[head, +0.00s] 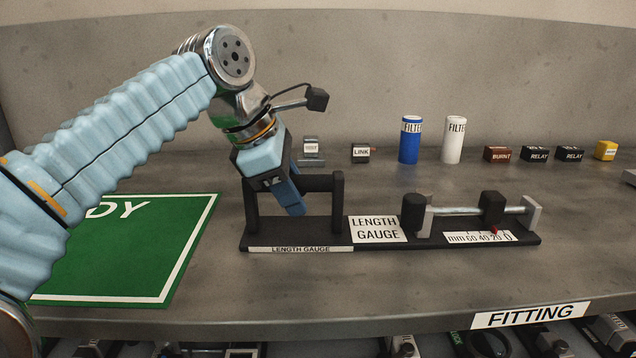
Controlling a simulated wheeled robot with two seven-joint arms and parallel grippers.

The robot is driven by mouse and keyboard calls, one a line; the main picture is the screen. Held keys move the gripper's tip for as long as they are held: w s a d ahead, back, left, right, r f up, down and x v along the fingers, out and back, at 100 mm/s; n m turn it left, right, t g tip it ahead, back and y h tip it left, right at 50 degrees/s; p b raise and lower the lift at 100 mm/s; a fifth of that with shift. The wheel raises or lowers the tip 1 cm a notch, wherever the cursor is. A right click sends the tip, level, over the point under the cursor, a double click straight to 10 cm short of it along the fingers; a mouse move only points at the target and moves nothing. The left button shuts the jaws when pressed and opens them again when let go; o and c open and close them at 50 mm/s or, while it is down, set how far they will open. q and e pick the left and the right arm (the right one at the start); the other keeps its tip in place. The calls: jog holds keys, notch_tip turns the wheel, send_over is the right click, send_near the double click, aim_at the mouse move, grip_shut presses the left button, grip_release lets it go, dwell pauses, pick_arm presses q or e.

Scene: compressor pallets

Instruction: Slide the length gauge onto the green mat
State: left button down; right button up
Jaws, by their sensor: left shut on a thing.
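The length gauge (398,246) is a long black base with a label plate, a mm scale and a metal rod carrying black blocks at its right end. A black handle (338,190) on two posts stands at its left end. My left gripper (294,198) reaches down over the handle bar and is shut on it, its blue fingers hiding part of the bar. The green mat (130,262) with a white border lies to the left, apart from the gauge. My left arm covers much of the mat. My right gripper is out of view.
Blue (410,142) and white (453,142) filter cylinders stand behind the gauge. Several small labelled blocks, including a brown one (497,154) and a yellow one (605,150), line the back right. The bench's front edge carries a FITTING label (530,315).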

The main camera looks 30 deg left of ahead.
pick_arm(q)
jog(key=s+a, duration=0.2)
jog(key=a, duration=0.1)
jog(key=s+a, duration=0.1)
jog(key=a, duration=0.2)
jog(key=s+a+p, duration=0.1)
jog(key=s+a, duration=0.1)
jog(key=a, duration=0.1)
jog(key=shift+s+a, duration=0.1)
jog(key=shift+s, duration=0.25)
jog(key=s+a+p, duration=0.1)
jog(key=s+a, duration=0.1)
jog(key=a, duration=0.1)
jog(key=s+a+p, duration=0.1)
jog(key=a, duration=0.2)
jog(key=s+a, duration=0.2)
jog(key=a, duration=0.1)
jog(key=shift+s+p, duration=0.3)
jog(key=shift+p, duration=0.1)
jog(key=shift+s+a+f, duration=0.2)
jog(key=shift+s+a, duration=0.15)
jog(key=shift+a, duration=0.15)
jog(key=c, duration=0.9)
grip_release()
jog(key=shift+a, duration=0.1)
jog(key=shift+o, duration=0.8)
jog(key=shift+r, duration=0.1)
